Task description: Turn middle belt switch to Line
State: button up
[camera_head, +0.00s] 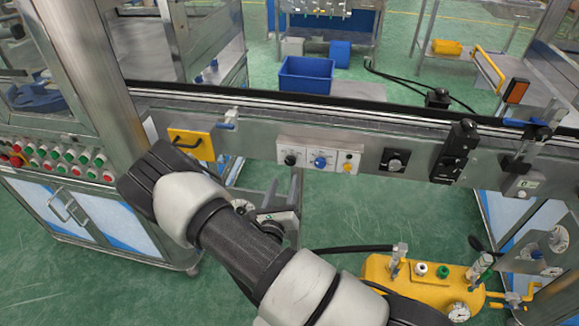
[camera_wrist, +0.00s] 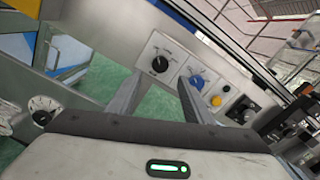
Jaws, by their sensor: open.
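A light control panel (camera_head: 305,151) on the front of the conveyor carries a black knob (camera_head: 290,159), a blue knob (camera_head: 320,162) and a yellow button (camera_head: 348,167). The wrist view shows the same black knob (camera_wrist: 160,64), blue knob (camera_wrist: 196,81) and yellow button (camera_wrist: 216,101). My gripper (camera_wrist: 157,88) is open and empty, its two fingers pointing toward the panel. In the wrist picture the black knob lies just beyond the gap between the fingertips, and the blue knob is near the right fingertip. The panel lettering is too small to read.
A yellow handle plate (camera_head: 191,145) is at left. A yellow tank with gauges (camera_head: 425,276) stands below right. A cabinet with several push buttons (camera_head: 60,165) is at left.

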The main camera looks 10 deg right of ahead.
aim_at(290, 163)
jog(key=x, duration=0.8)
jog(key=shift+w+d, duration=0.15)
jog(key=c, duration=1.1)
